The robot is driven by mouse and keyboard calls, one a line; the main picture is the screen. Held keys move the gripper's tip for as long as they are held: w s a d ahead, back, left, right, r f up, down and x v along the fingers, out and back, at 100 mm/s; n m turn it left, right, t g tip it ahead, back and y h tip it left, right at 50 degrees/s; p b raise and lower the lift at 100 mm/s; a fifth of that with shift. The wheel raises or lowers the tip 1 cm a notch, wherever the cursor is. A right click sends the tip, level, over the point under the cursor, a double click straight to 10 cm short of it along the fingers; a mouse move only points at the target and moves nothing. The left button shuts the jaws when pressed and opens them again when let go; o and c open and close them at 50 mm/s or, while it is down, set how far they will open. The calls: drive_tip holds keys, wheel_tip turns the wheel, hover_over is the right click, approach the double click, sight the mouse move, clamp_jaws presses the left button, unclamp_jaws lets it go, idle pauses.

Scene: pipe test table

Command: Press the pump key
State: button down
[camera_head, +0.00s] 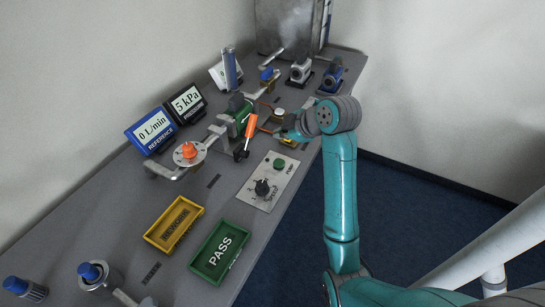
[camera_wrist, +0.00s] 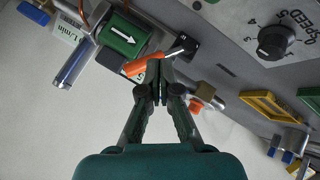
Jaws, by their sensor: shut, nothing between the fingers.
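A light grey control panel (camera_head: 251,190) lies on the table, with a round green button (camera_head: 279,163) at its far end, which I take for the pump key. A black speed knob (camera_head: 262,187) sits nearer; it also shows in the wrist view (camera_wrist: 275,42). The green button is out of the wrist view. My gripper (camera_wrist: 157,68) is shut and empty, its fingertips beside a lever with an orange handle (camera_wrist: 145,65); I cannot tell if they touch. In the head view my gripper is partly hidden by the wrist, beyond the panel.
The orange-handled lever (camera_head: 251,126) and a green valve body stand left of my gripper. A yellow tray (camera_head: 152,236) and a green PASS tray (camera_head: 199,268) lie nearer. Two displays (camera_head: 151,130) stand at left.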

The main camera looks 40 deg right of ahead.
sight(280, 163)
drive_tip(key=shift+f, duration=4.4)
drive_tip(key=shift+f, duration=0.1)
drive_tip(key=shift+f, duration=0.35)
drive_tip(key=shift+f, duration=0.4)
drive_tip(key=shift+r, duration=0.85)
drive_tip(key=shift+r, duration=2.5)
